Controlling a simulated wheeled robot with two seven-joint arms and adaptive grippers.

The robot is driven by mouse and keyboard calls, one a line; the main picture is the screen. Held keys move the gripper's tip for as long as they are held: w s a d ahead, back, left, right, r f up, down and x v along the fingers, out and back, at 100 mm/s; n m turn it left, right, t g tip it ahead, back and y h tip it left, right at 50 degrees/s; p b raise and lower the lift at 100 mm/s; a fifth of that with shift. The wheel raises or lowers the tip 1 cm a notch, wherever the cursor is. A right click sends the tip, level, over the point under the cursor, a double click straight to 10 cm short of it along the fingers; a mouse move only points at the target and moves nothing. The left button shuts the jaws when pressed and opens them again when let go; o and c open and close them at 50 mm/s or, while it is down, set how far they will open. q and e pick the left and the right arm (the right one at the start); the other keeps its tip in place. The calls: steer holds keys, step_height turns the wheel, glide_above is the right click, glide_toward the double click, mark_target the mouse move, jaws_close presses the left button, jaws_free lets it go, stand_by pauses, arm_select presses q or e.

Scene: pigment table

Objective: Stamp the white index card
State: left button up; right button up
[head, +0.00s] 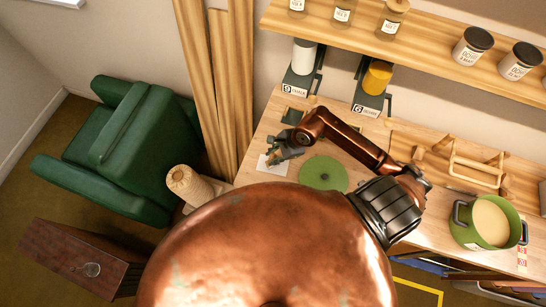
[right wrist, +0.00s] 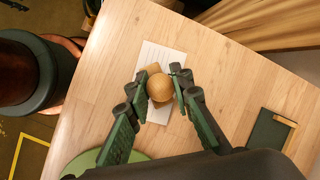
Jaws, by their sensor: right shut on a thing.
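The white index card (head: 272,167) lies on the wooden table near its left edge. It also shows in the right wrist view (right wrist: 164,57), with faint lines on it. My right gripper (head: 270,158) is over the card. In the right wrist view its fingers (right wrist: 160,90) are shut on the round wooden knob of a stamp (right wrist: 160,88). Part of the stamp's wooden block shows beyond the knob, above the card. The stamp's underside is hidden, and I cannot tell whether it touches the card. My left gripper is not in view.
A green round mat (head: 323,173) lies right of the card. A dark flat pad (right wrist: 270,133) lies behind it. A green pot (head: 463,230) and a wooden rack (head: 475,172) stand farther right. A shelf with jars (head: 472,46) hangs above the table.

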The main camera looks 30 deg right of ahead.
steer(key=shift+r+p, duration=1.05)
steer(key=shift+r, duration=1.15)
